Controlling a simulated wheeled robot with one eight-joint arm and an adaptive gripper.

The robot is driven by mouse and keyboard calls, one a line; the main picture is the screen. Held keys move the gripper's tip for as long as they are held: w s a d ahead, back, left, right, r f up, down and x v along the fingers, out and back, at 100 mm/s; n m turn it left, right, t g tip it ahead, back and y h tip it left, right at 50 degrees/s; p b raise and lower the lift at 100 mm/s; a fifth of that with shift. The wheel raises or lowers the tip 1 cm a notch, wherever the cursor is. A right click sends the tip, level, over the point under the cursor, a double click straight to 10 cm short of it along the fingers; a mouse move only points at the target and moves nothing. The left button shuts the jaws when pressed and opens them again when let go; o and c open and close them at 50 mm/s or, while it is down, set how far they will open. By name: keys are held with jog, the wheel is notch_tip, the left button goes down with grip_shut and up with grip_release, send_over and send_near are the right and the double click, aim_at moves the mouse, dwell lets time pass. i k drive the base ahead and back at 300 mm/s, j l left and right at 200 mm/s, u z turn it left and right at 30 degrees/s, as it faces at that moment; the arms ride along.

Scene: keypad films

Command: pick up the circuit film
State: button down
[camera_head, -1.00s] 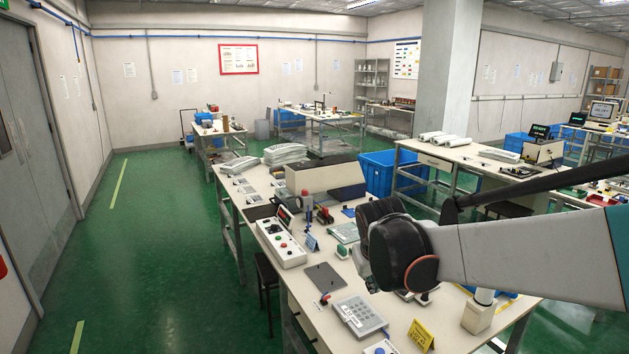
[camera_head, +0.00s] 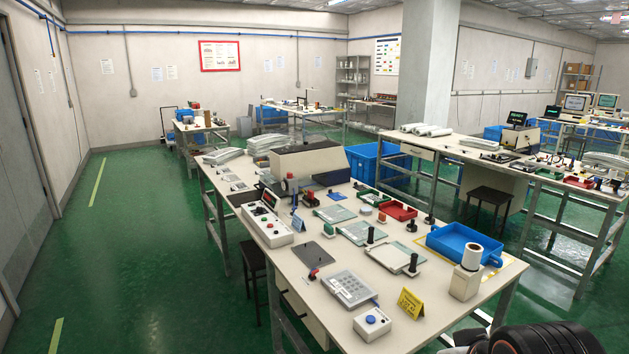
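Several thin flat pieces lie on the near workbench (camera_head: 290,262). One pale green sheet (camera_head: 335,214) lies near the middle, another (camera_head: 361,233) lies a little nearer, and a whitish panel (camera_head: 396,257) with a black knob lies to its right. A dark grey sheet (camera_head: 314,254) lies to the left. I cannot tell at this size which of them is the circuit film. My gripper is not in view; only a dark ribbed part of my arm shows at the bottom right corner, in front of the bench's near end.
The green floor at left is clear.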

aim_at(332, 215)
jog(key=i+j+z, duration=0.15)
jog(key=j, duration=0.35)
jog(key=i+j+z, duration=0.15)
jog(key=i+j, duration=0.15)
jog(key=j, duration=0.25)
jog(key=i+j+z, duration=0.2)
jog(key=j, duration=0.35)
jog(key=i+j+z, duration=0.15)
jog(key=j, duration=0.4)
jog(key=j+z, duration=0.15)
jog(key=j, duration=0.45)
jog(key=i+j+z, duration=0.15)
jog(key=j, duration=0.45)
